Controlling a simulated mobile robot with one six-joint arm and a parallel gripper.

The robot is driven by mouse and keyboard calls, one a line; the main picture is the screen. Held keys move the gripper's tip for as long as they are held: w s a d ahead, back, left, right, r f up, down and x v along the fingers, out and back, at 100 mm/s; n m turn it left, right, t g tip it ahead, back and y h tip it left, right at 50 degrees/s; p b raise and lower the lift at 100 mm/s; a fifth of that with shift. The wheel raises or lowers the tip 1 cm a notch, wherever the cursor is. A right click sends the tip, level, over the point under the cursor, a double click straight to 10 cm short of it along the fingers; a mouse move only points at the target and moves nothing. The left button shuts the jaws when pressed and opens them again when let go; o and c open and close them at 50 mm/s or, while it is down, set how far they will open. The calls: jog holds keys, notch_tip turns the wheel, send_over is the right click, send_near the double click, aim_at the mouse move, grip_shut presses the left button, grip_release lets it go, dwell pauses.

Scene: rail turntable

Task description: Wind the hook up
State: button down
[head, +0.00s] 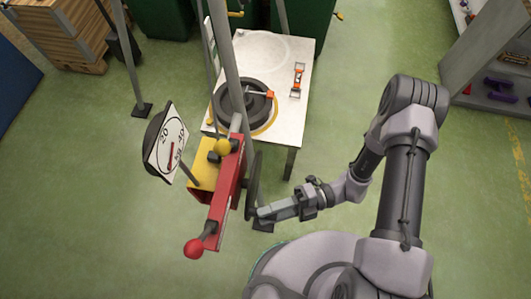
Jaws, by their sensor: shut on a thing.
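A winch stand with a red beam (226,190) and a yellow housing (203,176) is left of centre. A dark handwheel (253,180) shows nearly edge-on at its right side. My gripper (262,214) reaches in from the right and is shut at the wheel's lower end. Whether it holds the rim or a small grip there is too small to tell.
A round dial (164,152) with a red needle stands left of the winch. An orange-ended fitting (298,80) lies on the table. Wooden crates (62,35) are at upper left, a shelf (498,65) at upper right. Green floor is open between table and shelf.

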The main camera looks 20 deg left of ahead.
jog(key=shift+w+a+r+m+g+y+b, duration=0.1)
jog(key=shift+w+r+m+g+y+b, duration=0.2)
jog(key=shift+r+m, duration=0.45)
jog(key=shift+w+a+r+m+g+y+b, duration=0.1)
jog(key=shift+w+r+m+y, duration=0.3)
jog(key=shift+m, duration=0.55)
jog(key=shift+w+a+r+m+y+b, duration=0.1)
jog(key=shift+w+r+m+y+b, duration=0.3)
jog(key=shift+m, duration=0.6)
jog(key=shift+w+a+r+m+y+b, duration=0.1)
jog(key=shift+w+r+m+y, duration=0.45)
jog(key=shift+m, duration=0.45)
jog(key=c, duration=1)
grip_release()
